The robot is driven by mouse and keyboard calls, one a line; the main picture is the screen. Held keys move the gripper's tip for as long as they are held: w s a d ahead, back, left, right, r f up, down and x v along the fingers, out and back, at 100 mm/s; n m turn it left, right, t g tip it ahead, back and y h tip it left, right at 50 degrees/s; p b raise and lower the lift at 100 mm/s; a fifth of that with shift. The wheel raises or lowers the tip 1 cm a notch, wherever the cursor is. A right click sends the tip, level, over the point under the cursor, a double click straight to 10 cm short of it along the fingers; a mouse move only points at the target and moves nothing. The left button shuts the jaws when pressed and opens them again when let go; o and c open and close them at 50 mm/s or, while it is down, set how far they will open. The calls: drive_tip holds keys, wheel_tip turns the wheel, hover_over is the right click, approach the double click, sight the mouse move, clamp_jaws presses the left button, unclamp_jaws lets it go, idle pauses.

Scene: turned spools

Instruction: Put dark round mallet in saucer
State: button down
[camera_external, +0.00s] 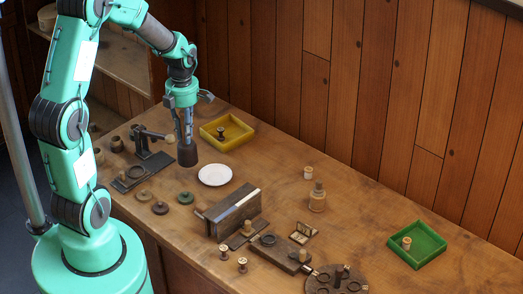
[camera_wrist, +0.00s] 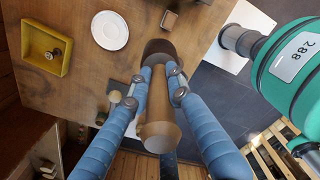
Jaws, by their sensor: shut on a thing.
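The dark round mallet (camera_external: 187,155) is held in my gripper (camera_external: 185,136), its dark head hanging below the fingers. In the wrist view the mallet (camera_wrist: 158,112) lies between the two blue fingers of my gripper (camera_wrist: 159,68), which are shut on it. The saucer (camera_external: 215,175) is a white round dish on the table, empty, just right of and nearer the camera than the mallet. The saucer also shows at the upper left of the wrist view (camera_wrist: 110,30). The mallet is apart from the saucer; its exact height above the table is hard to tell.
A yellow tray (camera_external: 243,137) holding a dark spool stands behind the saucer. A dark stand (camera_external: 144,146) is left of the mallet. Several small discs (camera_external: 160,208) lie in front. A wooden block fixture (camera_external: 232,209) is right of them. A green tray (camera_external: 434,252) is far right.

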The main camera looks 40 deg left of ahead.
sight(189, 164)
wheel_tip(189, 164, down, 13)
idle(0.3)
drive_tip(key=shift+w, duration=0.1)
drive_tip(key=w+a+f+p, duration=0.1)
drive_tip(key=w+a, duration=0.3)
drive_tip(key=w, duration=1.1)
drive_tip(key=shift+w+f, duration=0.15)
drive_tip(key=shift+f, duration=0.1)
drive_tip(key=shift+a, duration=0.1)
drive_tip(key=shift+f, duration=1.75)
drive_tip(key=shift+f, duration=0.2)
